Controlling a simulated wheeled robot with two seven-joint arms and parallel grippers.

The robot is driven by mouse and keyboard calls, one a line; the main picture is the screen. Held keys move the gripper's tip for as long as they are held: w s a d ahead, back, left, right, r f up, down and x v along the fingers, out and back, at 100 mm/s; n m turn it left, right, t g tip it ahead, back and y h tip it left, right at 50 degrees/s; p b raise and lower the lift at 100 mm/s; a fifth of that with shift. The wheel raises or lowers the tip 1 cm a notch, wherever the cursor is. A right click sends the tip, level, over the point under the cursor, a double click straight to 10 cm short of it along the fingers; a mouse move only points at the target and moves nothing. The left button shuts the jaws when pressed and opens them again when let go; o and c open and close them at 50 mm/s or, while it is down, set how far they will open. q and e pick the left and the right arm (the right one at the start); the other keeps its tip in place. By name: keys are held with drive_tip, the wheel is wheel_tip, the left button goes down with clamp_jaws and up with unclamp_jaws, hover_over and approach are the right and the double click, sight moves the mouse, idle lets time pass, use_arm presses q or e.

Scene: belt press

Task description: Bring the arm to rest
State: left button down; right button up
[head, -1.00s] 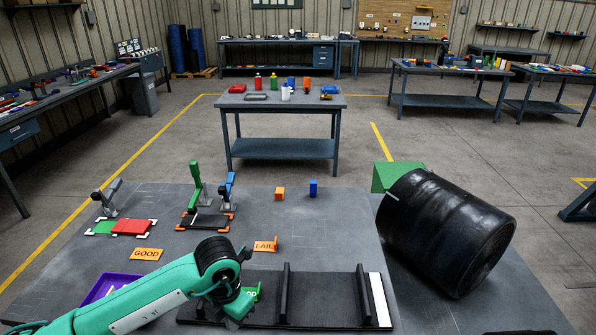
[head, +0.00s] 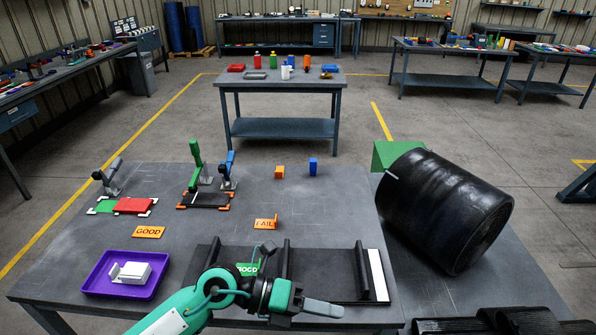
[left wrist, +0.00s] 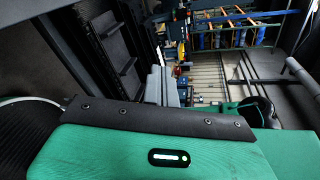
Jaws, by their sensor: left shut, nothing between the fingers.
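My left arm comes in from the bottom left of the head view. Its left gripper (head: 322,308) is over the front edge of the table, its fingers pointing right, shut and empty. It is in front of the black belt (head: 325,278) with upright dividers. In the left wrist view the closed grey fingers (left wrist: 165,88) point away from the table.
A purple tray (head: 97,289) holding a white part (head: 132,272) stands left of my arm. A black drum (head: 445,210) fills the right.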

use_arm(q)
wheel_tip(320, 180, up, 9)
drive_tip(key=w+a+n+t+h, duration=0.2)
drive_tip(key=n+t+h, duration=0.4)
drive_tip(key=n+t, duration=0.1)
drive_tip(key=w+a+r+n+t+y, duration=0.2)
drive_tip(key=w+a+n+t+y, duration=0.4)
drive_tip(key=n+t, duration=0.65)
drive_tip(key=a+f+n+g+y, duration=0.1)
drive_tip(key=a+f+n+y, duration=1.2)
drive_tip(key=a+n+y, duration=0.25)
drive_tip(key=s+a+f+n+g, duration=0.2)
drive_tip(key=s+f+g, duration=0.5)
drive_tip(key=s+f, duration=0.3)
drive_tip(key=s+a+f+n+g, duration=0.3)
drive_tip(key=s+f+g, duration=0.35)
drive_tip(key=s, duration=0.55)
wheel_tip(320, 180, down, 31)
drive_tip(key=g, duration=0.1)
drive_tip(key=s+a+f+g, duration=0.1)
drive_tip(key=s+a+f, duration=0.1)
drive_tip(key=s+f, duration=1.7)
drive_tip(key=shift+s+a+f+m, duration=0.15)
drive_tip(key=shift+a+f+m, duration=0.25)
drive_tip(key=shift+f, duration=0.35)
